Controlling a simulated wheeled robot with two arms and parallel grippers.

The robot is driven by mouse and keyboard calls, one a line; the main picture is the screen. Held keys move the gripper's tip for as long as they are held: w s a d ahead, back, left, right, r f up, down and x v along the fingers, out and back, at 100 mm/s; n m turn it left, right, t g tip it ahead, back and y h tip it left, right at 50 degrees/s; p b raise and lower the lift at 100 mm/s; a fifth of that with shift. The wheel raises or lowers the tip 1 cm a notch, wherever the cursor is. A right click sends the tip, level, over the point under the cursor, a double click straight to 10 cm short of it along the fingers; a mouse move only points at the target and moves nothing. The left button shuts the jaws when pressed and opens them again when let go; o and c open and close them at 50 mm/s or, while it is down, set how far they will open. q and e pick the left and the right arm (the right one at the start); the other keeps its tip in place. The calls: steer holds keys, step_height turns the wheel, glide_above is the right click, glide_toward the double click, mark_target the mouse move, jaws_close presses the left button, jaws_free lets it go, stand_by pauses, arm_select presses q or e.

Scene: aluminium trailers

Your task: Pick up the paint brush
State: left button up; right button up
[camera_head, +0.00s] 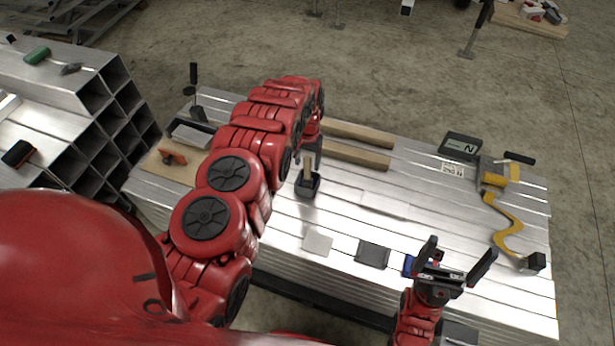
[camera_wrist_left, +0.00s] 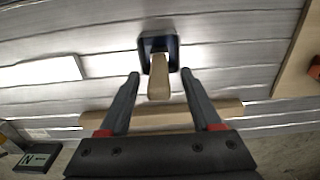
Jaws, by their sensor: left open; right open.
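The paint brush shows as a pale wooden handle (camera_head: 307,170) standing up out of a small dark square holder (camera_head: 308,188) on the metal table top. In the left wrist view the handle (camera_wrist_left: 159,80) points toward the camera, with the dark holder (camera_wrist_left: 146,45) behind it. My left gripper (camera_wrist_left: 160,74) is open, one finger on each side of the handle with gaps between. How far the fingertips are above the handle is unclear. Its bristles are hidden in the holder. My right gripper (camera_head: 459,252) is open and empty over the front right of the table.
Two wooden beams (camera_head: 355,157) lie behind the holder. A dark box marked N (camera_head: 461,146) and a yellow hand tool (camera_head: 504,219) are at the right. A grey pad (camera_head: 317,242) and a dark pad (camera_head: 373,254) lie in front. An orange tool (camera_head: 173,157) lies left.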

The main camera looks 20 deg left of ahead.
mark_target(307, 173)
arm_select(q)
steer(key=shift+s+f, duration=0.1)
steer(key=shift+f, duration=1.35)
steer(key=shift+c, duration=0.3)
jaws_close()
